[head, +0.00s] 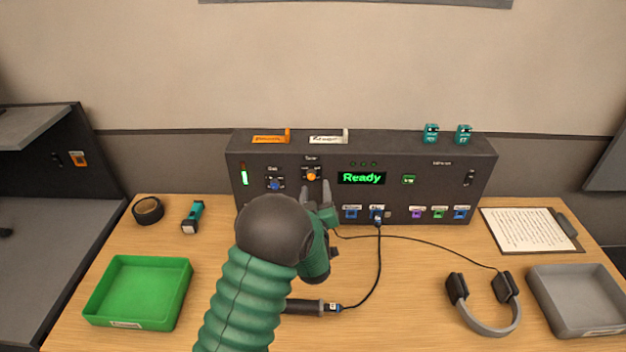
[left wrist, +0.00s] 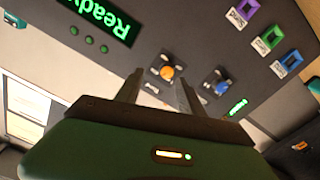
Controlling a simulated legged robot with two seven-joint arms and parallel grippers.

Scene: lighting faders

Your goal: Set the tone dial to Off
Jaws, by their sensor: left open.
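The dark console (head: 470,190) stands at the back of the table. An orange-centred dial (head: 311,175) is on its front, with a small label above it that looks like "Tone" but is blurred. A blue-centred dial (head: 275,185) sits to its left. My left gripper (head: 315,189) is open just in front of the orange dial. In the left wrist view, turned over, the orange dial (left wrist: 167,71) shows between and beyond the fingertips (left wrist: 158,79), and the blue dial (left wrist: 217,86) lies to one side. I cannot tell whether the fingers touch the dial. My right gripper is not in view.
The green screen (head: 362,178) reads "Ready". A cable runs from a port (head: 377,212) to a black microphone-like handle (head: 305,307). A green tray (head: 140,290), headphones (head: 487,305), grey tray (head: 580,300) and clipboard (head: 527,228) lie around the table.

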